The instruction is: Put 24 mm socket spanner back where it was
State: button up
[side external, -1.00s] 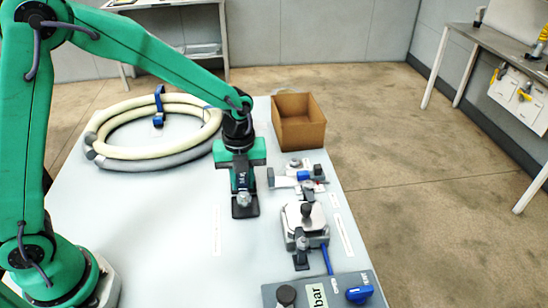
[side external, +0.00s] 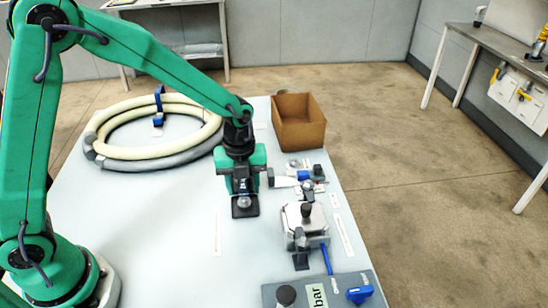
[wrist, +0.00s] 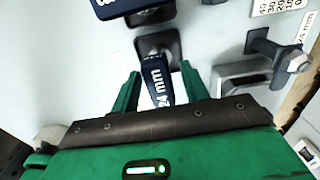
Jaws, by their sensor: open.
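The 24 mm socket spanner (wrist: 158,88) has a dark blue handle marked "24 mm" in the wrist view. Its far end meets a dark square base (wrist: 171,42) on the table. In the side view the spanner and base (side external: 245,211) are below my gripper (side external: 243,188), partly hidden by it. My gripper (wrist: 160,88) is open, with one green finger on each side of the handle. I see pale gaps beside the handle, so the fingers look apart from it.
A second dark blue handle (wrist: 122,7) lies beyond the base. A bolt (wrist: 278,52) beside a "24 mm" label is at right. The table's left front is clear.

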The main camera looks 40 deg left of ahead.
notch_tip(320, 180, up, 12)
jog(key=shift+r, duration=0.15)
dwell(0.7)
dwell(0.5)
jog(key=s+a+r+n+t, duration=0.2)
jog(key=s+a+n, duration=0.3)
jog(key=s+n, duration=0.4)
jog(key=s+a+r+n+t, duration=0.3)
jog(key=s+n, duration=0.6)
jog(key=n, duration=0.9)
jog(key=shift+a+r+t, duration=0.3)
jog(key=shift+a+r, duration=0.65)
jog(key=shift+a, duration=0.2)
